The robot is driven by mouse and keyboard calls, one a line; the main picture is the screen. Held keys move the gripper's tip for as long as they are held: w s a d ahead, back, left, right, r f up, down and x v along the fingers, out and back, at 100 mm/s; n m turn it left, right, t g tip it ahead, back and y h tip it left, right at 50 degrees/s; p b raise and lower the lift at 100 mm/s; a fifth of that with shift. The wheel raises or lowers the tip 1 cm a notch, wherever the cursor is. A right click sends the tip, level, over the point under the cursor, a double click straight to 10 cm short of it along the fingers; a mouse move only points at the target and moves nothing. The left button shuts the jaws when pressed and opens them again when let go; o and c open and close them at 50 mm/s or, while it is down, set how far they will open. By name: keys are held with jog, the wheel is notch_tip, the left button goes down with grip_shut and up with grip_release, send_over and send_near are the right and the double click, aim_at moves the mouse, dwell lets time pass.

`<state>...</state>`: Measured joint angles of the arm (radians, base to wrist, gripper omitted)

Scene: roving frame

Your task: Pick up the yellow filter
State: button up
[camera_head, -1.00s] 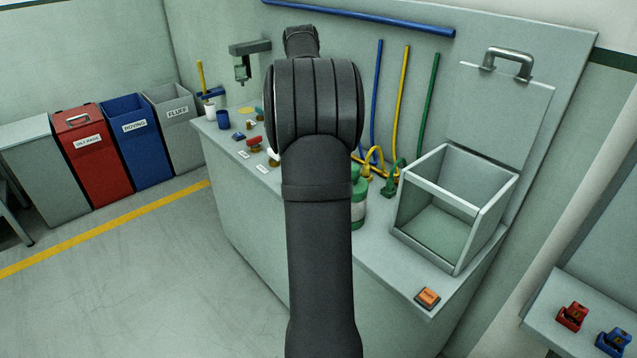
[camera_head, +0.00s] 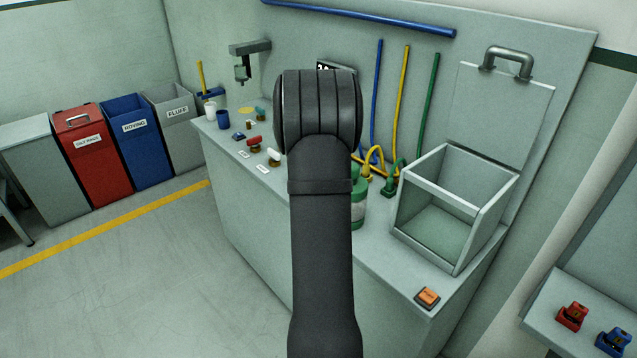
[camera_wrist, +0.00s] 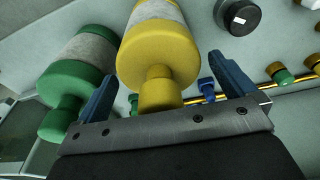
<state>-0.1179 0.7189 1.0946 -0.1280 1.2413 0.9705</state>
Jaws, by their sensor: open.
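The yellow filter (camera_wrist: 160,48) shows in the wrist view as a yellow canister with a pale grey band and a narrower neck towards me. My gripper (camera_wrist: 163,68) is open, with one blue finger on each side of the filter's neck. I cannot tell whether either finger touches it. In the head view my arm hides the yellow filter and my gripper; part of the green filter (camera_head: 358,205) shows right of the arm.
A grey open bin (camera_head: 450,210) with a raised lid stands on the counter to the right, near an orange button (camera_head: 428,297). A black round object (camera_wrist: 238,16) sits right of the yellow filter in the wrist view.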

jog(key=shift+c, duration=0.2)
jog(key=c, duration=1.5)
jog(key=shift+r, duration=0.15)
